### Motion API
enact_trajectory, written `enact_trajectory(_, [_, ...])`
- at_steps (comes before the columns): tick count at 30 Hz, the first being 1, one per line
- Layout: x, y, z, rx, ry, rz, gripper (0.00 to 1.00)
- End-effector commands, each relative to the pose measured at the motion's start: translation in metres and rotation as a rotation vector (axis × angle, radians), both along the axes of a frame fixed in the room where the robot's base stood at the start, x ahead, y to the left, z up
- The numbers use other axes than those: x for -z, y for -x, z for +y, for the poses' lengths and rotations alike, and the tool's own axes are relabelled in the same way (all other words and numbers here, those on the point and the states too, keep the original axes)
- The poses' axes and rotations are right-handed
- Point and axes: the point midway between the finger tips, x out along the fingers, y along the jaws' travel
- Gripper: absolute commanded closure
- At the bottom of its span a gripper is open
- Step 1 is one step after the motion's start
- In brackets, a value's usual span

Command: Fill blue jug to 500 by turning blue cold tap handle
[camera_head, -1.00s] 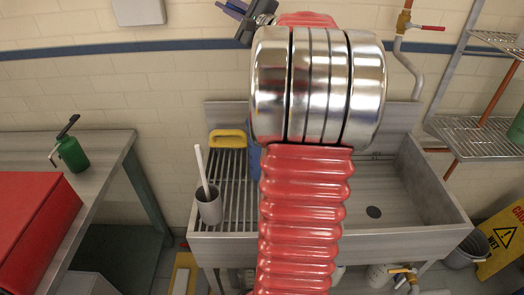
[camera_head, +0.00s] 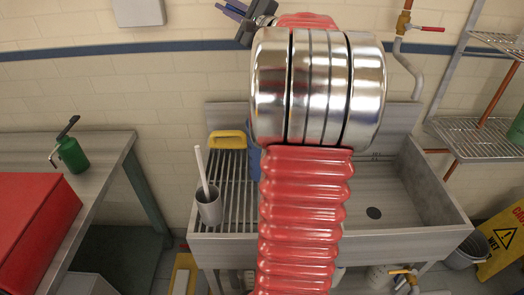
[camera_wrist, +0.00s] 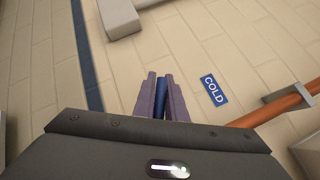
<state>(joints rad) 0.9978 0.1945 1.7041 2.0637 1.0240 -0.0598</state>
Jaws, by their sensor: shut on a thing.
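My gripper (camera_wrist: 160,92) is shut on the blue cold tap handle (camera_wrist: 160,105), a narrow blue strip between the two fingers in the wrist view. A blue COLD label (camera_wrist: 214,89) is on the wall to the right of the fingers. In the head view my gripper (camera_head: 232,10) is at the top edge, beside the upper wall, and my red arm covers the middle of the view. The blue jug (camera_head: 254,160) shows only as a narrow blue edge left of my arm, in the sink area. Its fill level, its markings and any water stream are hidden.
The steel sink (camera_head: 330,238) has a ribbed drainboard with a yellow-handled thing (camera_head: 228,139) and a grey cup (camera_head: 209,207) holding a white stick. A copper pipe (camera_wrist: 280,110) runs right of the label. A wire rack (camera_head: 480,133) stands right, a bench (camera_head: 105,155) left.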

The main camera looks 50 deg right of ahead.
Motion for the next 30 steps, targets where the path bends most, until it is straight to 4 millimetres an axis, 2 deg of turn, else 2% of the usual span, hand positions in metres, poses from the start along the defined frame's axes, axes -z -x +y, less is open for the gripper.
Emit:
enact_trajectory(1, [0.007,-0.001,0.0,0.0,0.004,0.02,1.0])
enact_trajectory(15, [0.039,-0.007,0.005,0.0,0.196,0.264,1.0])
enact_trajectory(30, [0.045,-0.008,0.005,0.0,0.242,0.319,1.0])
